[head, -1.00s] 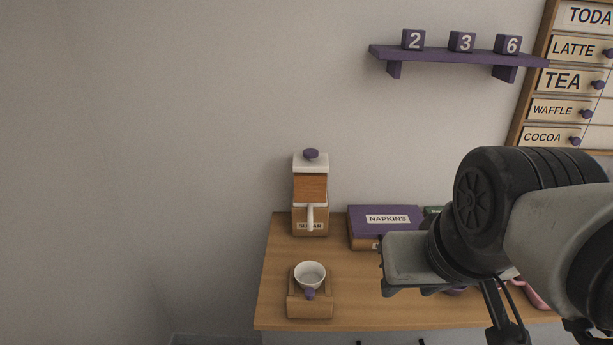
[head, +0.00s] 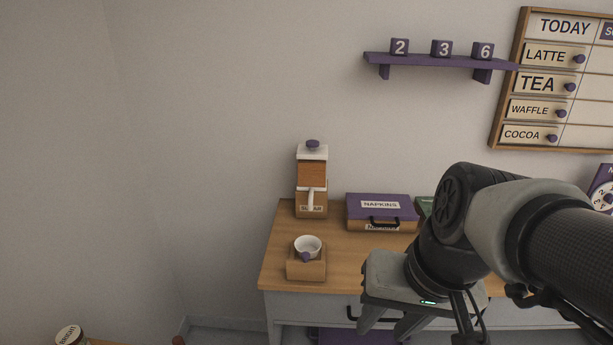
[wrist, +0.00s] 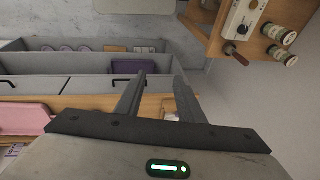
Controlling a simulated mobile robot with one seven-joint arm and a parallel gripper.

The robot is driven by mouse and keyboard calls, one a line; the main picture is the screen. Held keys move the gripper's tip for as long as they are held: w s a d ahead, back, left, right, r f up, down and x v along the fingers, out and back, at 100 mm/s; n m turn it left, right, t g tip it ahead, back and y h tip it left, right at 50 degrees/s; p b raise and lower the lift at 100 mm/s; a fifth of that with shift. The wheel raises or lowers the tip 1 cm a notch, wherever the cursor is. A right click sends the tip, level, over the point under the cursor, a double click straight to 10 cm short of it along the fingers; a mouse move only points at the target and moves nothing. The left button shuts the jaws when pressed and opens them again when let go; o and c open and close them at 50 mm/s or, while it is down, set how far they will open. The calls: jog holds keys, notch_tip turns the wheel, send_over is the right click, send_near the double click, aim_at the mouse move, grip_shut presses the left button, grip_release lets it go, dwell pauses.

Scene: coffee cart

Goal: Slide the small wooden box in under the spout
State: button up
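My gripper (head: 388,325) is in front of the counter, right of the box and nearer the camera, fingers downward. The wrist view shows its two fingers (wrist: 157,80) apart with nothing gripped between them. The box is not clearly visible in the wrist view.
A purple napkins case (head: 381,206) with a dark handle lies right of the dispenser. My arm hides much of the counter's right side. Open grey drawers (wrist: 60,68) and a pink item (wrist: 24,118) show in the wrist view. The counter between box and dispenser is clear.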

jog(key=w+a+f+m+g+y+b, duration=0.1)
jog(key=w+a+f+m+g+y, duration=0.1)
jog(key=a+f+m+y, duration=0.3)
jog(key=w+a+f+m+g+y, duration=0.25)
jog(key=a+y, duration=0.25)
jog(key=a, duration=0.3)
jog(key=w+d+f+m+t+b, duration=0.1)
jog(key=w+d+f+m+t, duration=0.35)
jog(key=w+m+t, duration=0.35)
jog(key=w+d+f+m+t+b, duration=0.1)
jog(key=w+d+f+m+t, duration=0.3)
jog(key=w+d+m+t, duration=0.45)
jog(key=w+a, duration=0.4)
jog(key=a, duration=0.1)
jog(key=w+a+m+g, duration=0.1)
jog(key=w+a, duration=0.3)
jog(key=w, duration=0.1)
jog(key=w+a+m, duration=0.1)
jog(key=w+a, duration=0.3)
jog(key=a, duration=0.1)
jog(key=shift+w+a+f+g, duration=0.2)
jog(key=shift+a+g, duration=0.1)
jog(key=shift+g, duration=0.1)
grip_shut()
